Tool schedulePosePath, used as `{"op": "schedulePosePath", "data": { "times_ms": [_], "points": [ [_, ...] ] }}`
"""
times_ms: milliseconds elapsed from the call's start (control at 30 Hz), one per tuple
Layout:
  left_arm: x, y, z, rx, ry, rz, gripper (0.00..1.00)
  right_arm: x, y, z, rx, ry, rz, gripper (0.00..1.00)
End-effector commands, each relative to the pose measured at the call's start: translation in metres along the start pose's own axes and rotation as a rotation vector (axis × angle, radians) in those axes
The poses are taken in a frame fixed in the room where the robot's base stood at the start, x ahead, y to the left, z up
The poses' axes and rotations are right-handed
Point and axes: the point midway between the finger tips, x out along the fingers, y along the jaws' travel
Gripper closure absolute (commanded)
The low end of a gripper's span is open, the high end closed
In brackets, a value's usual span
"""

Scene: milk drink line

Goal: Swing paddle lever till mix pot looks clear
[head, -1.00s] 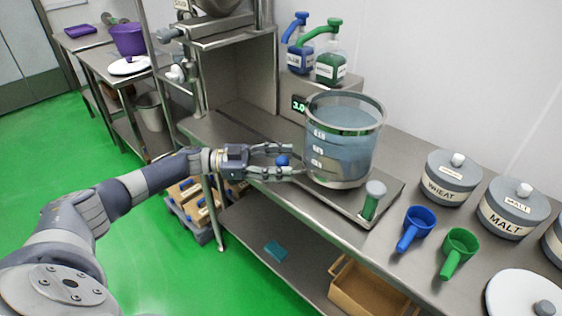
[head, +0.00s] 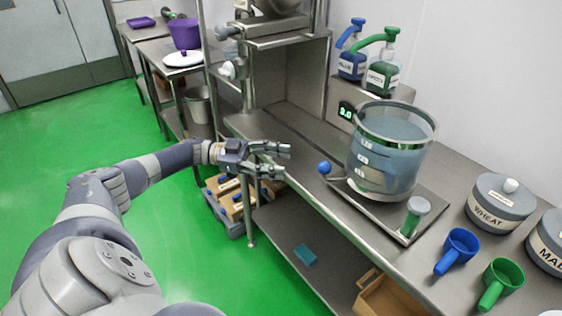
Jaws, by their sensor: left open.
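The clear mix pot (head: 392,165) stands on a steel base on the bench and holds grey-blue, see-through liquid. A lever with a blue ball knob (head: 324,168) sticks out from the pot's lower left side. My left gripper (head: 287,161) is open and empty, with its fingers pointing at the knob from the left and a gap between them. The knob is in full view. My right gripper is not in view.
A green-and-white upright piece (head: 414,216) stands at the base's front right. A blue scoop (head: 457,251), a green scoop (head: 501,283) and a wheat canister (head: 499,203) sit to the right. Two pump bottles (head: 382,71) stand behind. Bench left of the pot is clear.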

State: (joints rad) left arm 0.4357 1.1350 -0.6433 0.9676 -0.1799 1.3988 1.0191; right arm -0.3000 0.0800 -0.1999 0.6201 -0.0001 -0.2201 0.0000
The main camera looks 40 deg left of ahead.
Motion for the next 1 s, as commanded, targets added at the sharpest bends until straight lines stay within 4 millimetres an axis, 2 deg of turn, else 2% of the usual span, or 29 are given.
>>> {"op": "schedulePosePath", "data": {
  "times_ms": [133, 233, 500, 700, 1000],
  "points": [
    [0.001, 0.000, -0.001, -0.004, 0.002, -0.005, 0.50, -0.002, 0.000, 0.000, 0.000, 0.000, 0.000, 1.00],
    [0.005, 0.003, -0.004, -0.024, 0.010, -0.031, 0.50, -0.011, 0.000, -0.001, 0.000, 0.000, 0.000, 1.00],
    [0.021, 0.020, -0.014, -0.188, 0.035, -0.227, 0.50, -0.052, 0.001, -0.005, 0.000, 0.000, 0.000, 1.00],
    [0.024, 0.035, -0.012, -0.323, 0.015, -0.352, 0.50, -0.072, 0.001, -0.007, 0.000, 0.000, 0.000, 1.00],
    [0.029, 0.041, -0.006, -0.383, 0.001, -0.404, 0.50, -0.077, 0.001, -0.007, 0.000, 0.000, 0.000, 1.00]
  ]
}}
